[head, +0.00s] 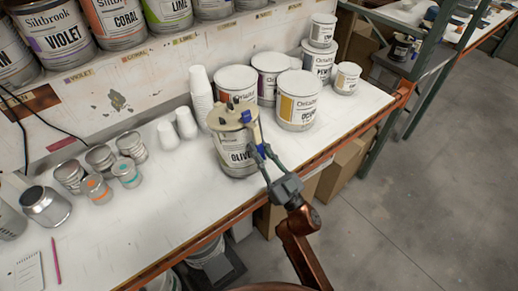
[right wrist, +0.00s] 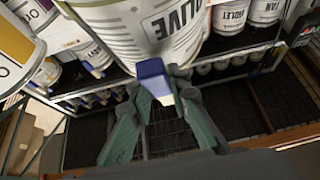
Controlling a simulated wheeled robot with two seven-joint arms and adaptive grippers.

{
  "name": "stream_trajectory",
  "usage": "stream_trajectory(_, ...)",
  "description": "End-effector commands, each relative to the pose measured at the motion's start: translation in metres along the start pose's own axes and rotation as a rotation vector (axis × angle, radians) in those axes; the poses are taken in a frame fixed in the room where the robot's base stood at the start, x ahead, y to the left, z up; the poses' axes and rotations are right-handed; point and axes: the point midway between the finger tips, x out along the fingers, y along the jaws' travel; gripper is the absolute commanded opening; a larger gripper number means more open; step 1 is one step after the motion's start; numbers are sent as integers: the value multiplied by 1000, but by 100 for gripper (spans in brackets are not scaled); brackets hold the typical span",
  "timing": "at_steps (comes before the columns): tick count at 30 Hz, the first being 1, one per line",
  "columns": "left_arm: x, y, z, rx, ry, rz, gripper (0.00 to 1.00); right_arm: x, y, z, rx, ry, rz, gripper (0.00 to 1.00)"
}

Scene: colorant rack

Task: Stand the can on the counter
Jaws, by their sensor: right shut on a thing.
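The can (head: 236,157) has a white label reading OLIVE and a cream piece (head: 230,116) on its top. It looks upright over the front part of the white counter (head: 180,224). I cannot tell whether its base touches the counter. My right gripper (head: 260,147) is at the can's right side, shut on a blue grip part that seems to belong to the can. The right wrist view shows the fingers (right wrist: 158,88) closed on this blue part (right wrist: 153,72), with the can (right wrist: 140,28) just beyond. My left gripper is not in view.
Other labelled cans, including an ochre one (head: 299,108), stand behind and right. Stacked white cups (head: 201,92) are behind the can. Small tins (head: 131,146) stand to the left. A shelf of large cans (head: 115,20) is above.

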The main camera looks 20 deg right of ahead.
Motion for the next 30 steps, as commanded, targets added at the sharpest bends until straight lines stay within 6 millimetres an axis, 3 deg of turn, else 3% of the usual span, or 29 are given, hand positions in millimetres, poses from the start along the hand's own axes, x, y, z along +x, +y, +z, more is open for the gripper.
stream_trajectory(1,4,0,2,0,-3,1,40,-2,5,15,0,-17,9,0)
stream_trajectory(6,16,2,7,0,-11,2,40,-16,6,38,2,-23,13,0)
stream_trajectory(15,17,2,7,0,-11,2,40,-18,5,40,-1,-20,10,0)
stream_trajectory(16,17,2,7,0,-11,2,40,-20,7,46,-1,-33,15,18)
stream_trajectory(21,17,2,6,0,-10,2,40,-19,6,44,-1,-27,12,30)
stream_trajectory(30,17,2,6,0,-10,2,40,-18,5,41,0,-21,10,34)
